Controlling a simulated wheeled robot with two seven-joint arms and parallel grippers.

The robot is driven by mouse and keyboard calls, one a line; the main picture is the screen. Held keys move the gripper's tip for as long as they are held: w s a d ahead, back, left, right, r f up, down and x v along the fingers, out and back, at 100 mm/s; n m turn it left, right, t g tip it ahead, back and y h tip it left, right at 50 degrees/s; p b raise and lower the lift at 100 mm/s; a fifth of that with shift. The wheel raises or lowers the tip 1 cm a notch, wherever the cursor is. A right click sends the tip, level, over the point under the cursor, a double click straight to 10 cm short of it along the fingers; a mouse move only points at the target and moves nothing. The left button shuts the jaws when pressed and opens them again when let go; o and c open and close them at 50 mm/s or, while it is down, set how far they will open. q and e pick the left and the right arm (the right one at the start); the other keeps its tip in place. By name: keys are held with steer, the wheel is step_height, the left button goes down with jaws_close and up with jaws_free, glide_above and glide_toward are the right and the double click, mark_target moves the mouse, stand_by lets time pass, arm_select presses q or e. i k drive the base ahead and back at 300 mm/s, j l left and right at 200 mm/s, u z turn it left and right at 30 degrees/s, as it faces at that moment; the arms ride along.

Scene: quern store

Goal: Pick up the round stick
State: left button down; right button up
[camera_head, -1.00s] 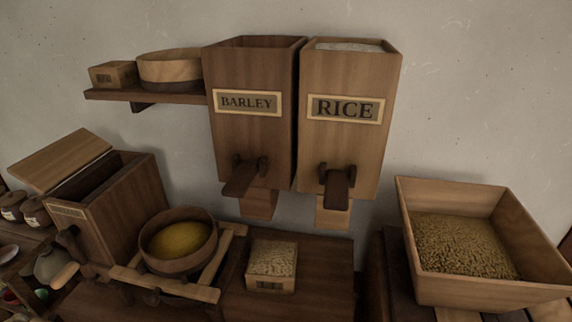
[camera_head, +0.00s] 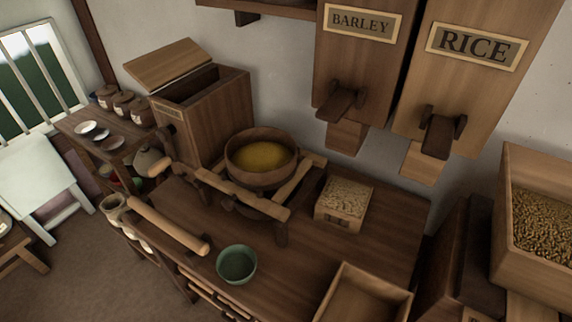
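A round wooden stick (camera_head: 168,225), like a rolling pin, lies near the left front edge of the dark wooden table (camera_head: 375,215). Its right end is close to a green bowl (camera_head: 236,264). A shorter light-brown handle (camera_head: 160,167) shows farther back, by the lidded wooden box. Neither of my grippers is in view.
A round bowl of yellow grain (camera_head: 262,158) sits on a wooden frame behind the stick. A small box of grain (camera_head: 343,200) and an empty wooden tray (camera_head: 362,297) stand to the right. The barley (camera_head: 360,75) and rice (camera_head: 465,75) dispensers hang above.

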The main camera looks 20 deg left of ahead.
mark_target(188, 240)
steer(key=j+u, duration=0.15)
steer(key=u, duration=1.45)
steer(key=z, duration=1.6)
steer(key=u, duration=1.6)
steer(key=k+j, duration=0.05)
